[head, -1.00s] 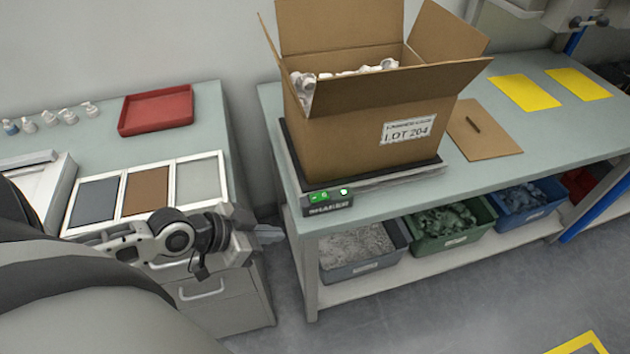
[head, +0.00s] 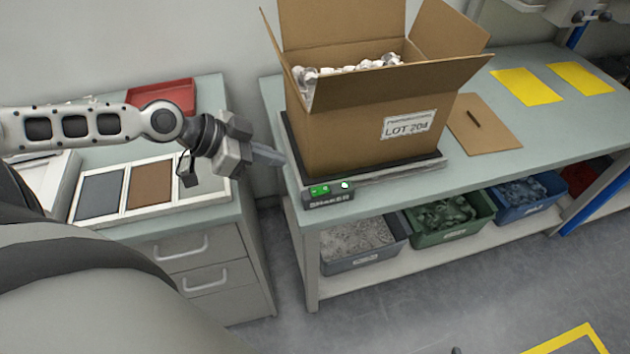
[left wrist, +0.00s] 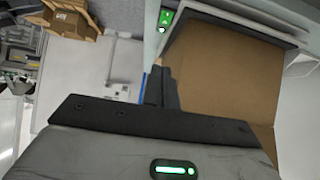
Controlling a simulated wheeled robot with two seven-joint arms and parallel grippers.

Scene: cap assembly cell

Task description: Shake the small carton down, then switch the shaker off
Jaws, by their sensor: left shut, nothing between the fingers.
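The open carton (head: 345,138), labelled LOT 204, stands upright on the shaker's dark plate (head: 430,166), its flaps up and pale parts heaped inside. The carton's brown side also shows in the left wrist view (left wrist: 225,80). The shaker's control box (head: 328,194) at the front left corner has a lit green display and a bright round button (head: 345,185). The lit controls show at the top of the left wrist view (left wrist: 165,18). My left gripper (head: 280,158) is shut and empty, left of the carton and behind the control box, apart from both. My right gripper is not in view.
A brown board (head: 485,125) and yellow sheets (head: 527,87) lie on the bench right of the carton. Grey, green and blue bins (head: 455,236) sit on the shelf below. The left cabinet holds a red tray (head: 178,92) and a framed panel (head: 150,186).

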